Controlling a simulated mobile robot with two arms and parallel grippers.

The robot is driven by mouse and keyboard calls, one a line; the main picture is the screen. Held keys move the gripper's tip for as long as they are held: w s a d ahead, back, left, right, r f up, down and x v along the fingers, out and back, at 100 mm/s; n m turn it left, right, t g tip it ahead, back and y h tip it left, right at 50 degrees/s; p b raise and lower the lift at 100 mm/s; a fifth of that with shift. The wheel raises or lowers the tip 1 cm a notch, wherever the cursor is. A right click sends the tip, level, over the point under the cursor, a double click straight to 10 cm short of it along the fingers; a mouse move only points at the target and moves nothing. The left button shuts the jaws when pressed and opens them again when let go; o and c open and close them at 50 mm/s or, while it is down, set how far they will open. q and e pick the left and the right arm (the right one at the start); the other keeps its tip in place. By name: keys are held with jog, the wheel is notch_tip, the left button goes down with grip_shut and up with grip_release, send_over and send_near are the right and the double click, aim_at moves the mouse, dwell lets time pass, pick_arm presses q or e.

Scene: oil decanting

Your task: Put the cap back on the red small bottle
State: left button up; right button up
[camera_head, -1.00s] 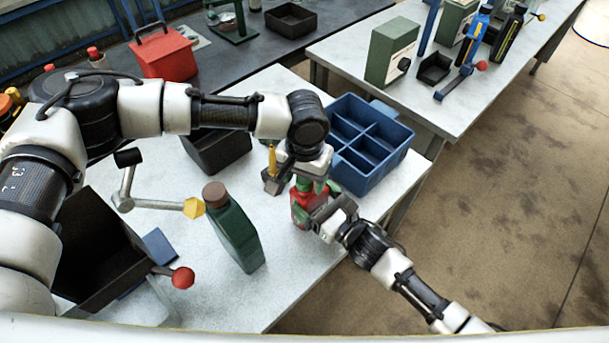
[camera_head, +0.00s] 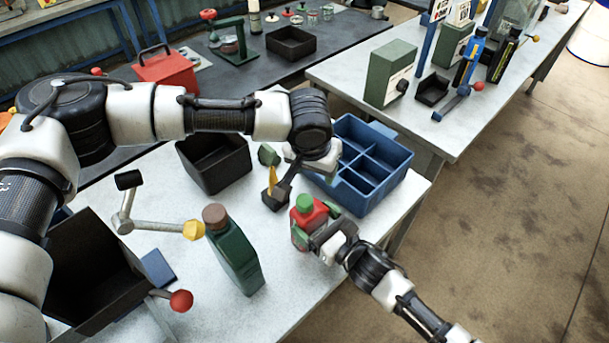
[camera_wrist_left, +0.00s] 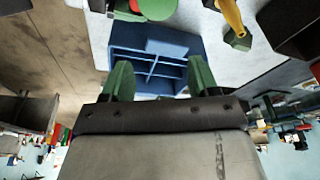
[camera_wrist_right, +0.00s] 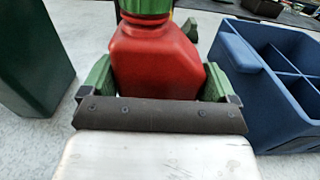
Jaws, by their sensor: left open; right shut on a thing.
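The red small bottle (camera_head: 314,217) stands upright near the table's front right edge, with a green cap (camera_head: 304,203) on its neck. The right wrist view shows the bottle (camera_wrist_right: 160,60) between the fingers and the lower part of the cap (camera_wrist_right: 146,6). My right gripper (camera_wrist_right: 157,82) is shut on the bottle's body. My left gripper (camera_wrist_left: 159,76) is open and empty, above and behind the bottle, apart from the cap. The left wrist view shows the cap (camera_wrist_left: 156,8) at its top edge. Whether the cap is tightened cannot be told.
A blue divided crate (camera_head: 375,185) stands right behind the bottle. A green bottle (camera_head: 234,255) with a brown cap stands to the left. A dark bin (camera_head: 215,163) and a yellow-handled tool (camera_head: 272,180) are behind. Bare table lies between the two bottles.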

pick_arm(q)
jog(key=w+d+r+m+t+h, duration=0.3)
jog(key=w+d+r+t+h, duration=0.2)
jog(key=w+d+r, duration=0.15)
jog(key=s+d+r+m+g+h, duration=0.35)
jog(key=s+d+m+h, duration=0.3)
jog(key=m, duration=0.25)
jog(key=s+a+f+m+g+y, duration=0.4)
jog(key=s+f+m+g+y, duration=0.15)
jog(key=m, duration=0.25)
jog(key=a+y, duration=0.2)
jog(key=a, duration=0.1)
jog(key=w+a+f+m+y, duration=0.1)
jog(key=a+y, duration=0.1)
jog(key=a, duration=0.2)
jog(key=a+m+t+y, duration=0.1)
jog(key=a+y, duration=0.2)
jog(key=a, duration=0.1)
jog(key=shift+w+f, duration=0.4)
jog(key=shift+f, duration=0.1)
